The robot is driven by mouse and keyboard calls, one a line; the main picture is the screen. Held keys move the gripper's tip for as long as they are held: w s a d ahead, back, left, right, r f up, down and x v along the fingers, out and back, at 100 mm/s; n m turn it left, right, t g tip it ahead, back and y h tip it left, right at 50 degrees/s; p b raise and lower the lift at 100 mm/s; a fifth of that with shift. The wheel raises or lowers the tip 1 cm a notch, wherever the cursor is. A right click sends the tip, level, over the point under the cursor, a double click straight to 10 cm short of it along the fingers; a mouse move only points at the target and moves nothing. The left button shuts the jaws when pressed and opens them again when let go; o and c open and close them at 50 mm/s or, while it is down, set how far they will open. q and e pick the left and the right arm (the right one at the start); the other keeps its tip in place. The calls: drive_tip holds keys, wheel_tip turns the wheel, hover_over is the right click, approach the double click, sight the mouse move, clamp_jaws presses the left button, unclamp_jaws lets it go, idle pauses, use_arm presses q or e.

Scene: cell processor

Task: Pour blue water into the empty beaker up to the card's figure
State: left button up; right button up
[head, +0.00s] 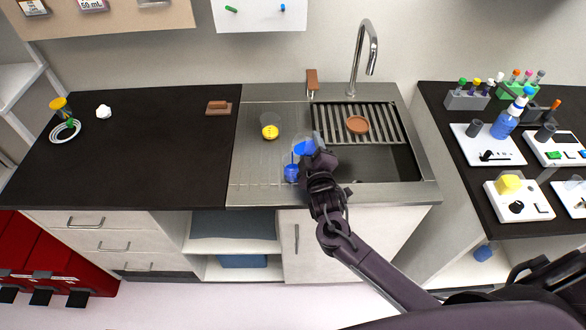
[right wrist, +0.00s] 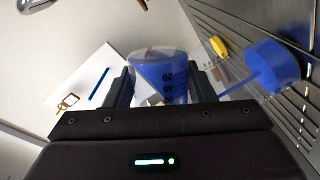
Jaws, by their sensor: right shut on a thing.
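My right gripper (head: 318,160) is shut on a clear beaker of blue water (head: 304,147), tilted above the steel drainboard left of the sink basin. The held beaker (right wrist: 160,75) shows graduation marks in the right wrist view. A thin blue stream runs from it into a second clear beaker (head: 291,173) standing on the drainboard. That receiving beaker (right wrist: 275,68) has blue water in its lower part; its level against its marks cannot be read. A card (head: 90,4) on the wall board reads "50 mL". My left gripper is not in view.
A beaker with yellow liquid (head: 270,131) stands behind on the drainboard. The tap (head: 366,50) and a slatted rack (head: 385,125) with a brown dish (head: 357,125) are to the right. The black counter (head: 150,150) at left is mostly clear.

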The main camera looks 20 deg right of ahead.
drive_tip(key=shift+n+p, duration=0.3)
drive_tip(key=shift+n, duration=0.1)
idle(0.8)
drive_tip(key=shift+n+p, duration=0.3)
drive_tip(key=shift+n, duration=0.1)
idle(0.5)
drive_tip(key=m, duration=0.2)
drive_tip(key=shift+r+m+p, duration=0.1)
drive_tip(key=shift+m+p, duration=0.2)
drive_tip(key=shift+p, duration=0.1)
drive_tip(key=shift+r+m+p, duration=0.4)
drive_tip(key=shift+m+p, duration=0.1)
drive_tip(key=shift+m, duration=0.4)
drive_tip(key=shift+a+r+m+y+p, duration=0.15)
drive_tip(key=shift+r+m+y+p, duration=0.2)
drive_tip(key=shift+m, duration=0.65)
drive_tip(key=shift+f, duration=0.1)
drive_tip(key=shift+m+g, duration=0.3)
